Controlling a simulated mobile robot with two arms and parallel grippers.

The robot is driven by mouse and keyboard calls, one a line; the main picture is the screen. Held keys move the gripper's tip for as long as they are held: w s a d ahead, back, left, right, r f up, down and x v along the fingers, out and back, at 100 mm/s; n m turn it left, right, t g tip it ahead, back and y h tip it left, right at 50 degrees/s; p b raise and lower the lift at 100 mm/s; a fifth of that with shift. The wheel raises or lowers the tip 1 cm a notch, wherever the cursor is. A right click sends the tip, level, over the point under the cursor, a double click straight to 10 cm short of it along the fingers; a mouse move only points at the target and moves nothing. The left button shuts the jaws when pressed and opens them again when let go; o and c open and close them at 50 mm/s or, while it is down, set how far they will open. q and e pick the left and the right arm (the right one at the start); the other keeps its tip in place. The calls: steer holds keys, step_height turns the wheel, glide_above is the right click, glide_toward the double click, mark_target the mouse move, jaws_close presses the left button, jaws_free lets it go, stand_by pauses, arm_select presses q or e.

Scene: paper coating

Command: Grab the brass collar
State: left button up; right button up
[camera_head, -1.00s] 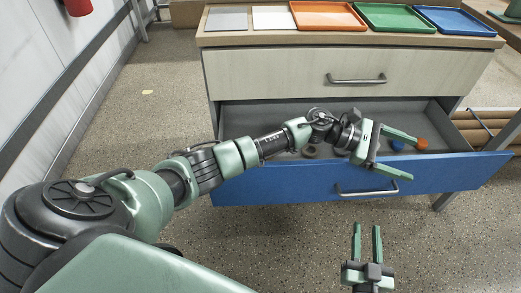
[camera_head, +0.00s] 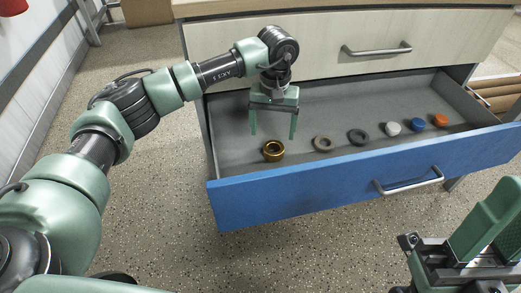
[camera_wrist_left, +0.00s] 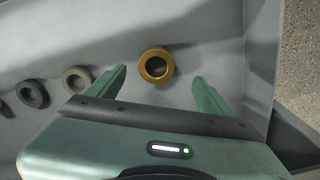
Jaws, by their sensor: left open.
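The brass collar (camera_head: 273,157) is a gold ring lying on the grey floor of the open blue drawer, near its left end. It also shows in the left wrist view (camera_wrist_left: 142,68). My left gripper (camera_head: 272,136) is open and empty, pointing down into the drawer just behind and above the collar. In the left wrist view its fingers (camera_wrist_left: 160,76) stand either side of the collar, apart from it. My right gripper (camera_head: 496,215) is at the lower right, outside the drawer and partly cut off; its finger gap is unclear.
To the collar's right lie a tan ring (camera_head: 323,149), a dark ring (camera_head: 358,142), a white piece (camera_head: 392,128), a blue piece (camera_head: 418,122) and an orange piece (camera_head: 441,120). The blue drawer front (camera_head: 300,200) rises before them. A closed drawer (camera_head: 300,45) is above.

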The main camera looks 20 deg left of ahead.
mark_target(274, 145)
arm_select(q)
steer(key=f+b, duration=0.1)
steer(key=f, duration=0.1)
steer(key=f+b, duration=0.1)
steer(key=f, duration=0.1)
steer(key=f+b, duration=0.1)
steer(key=f, duration=0.2)
steer(key=shift+w+d, duration=0.2)
steer(key=shift+d, duration=0.05)
steer(key=c, duration=1.6)
steer(key=shift+o, duration=0.2)
steer(key=shift+r, duration=0.1)
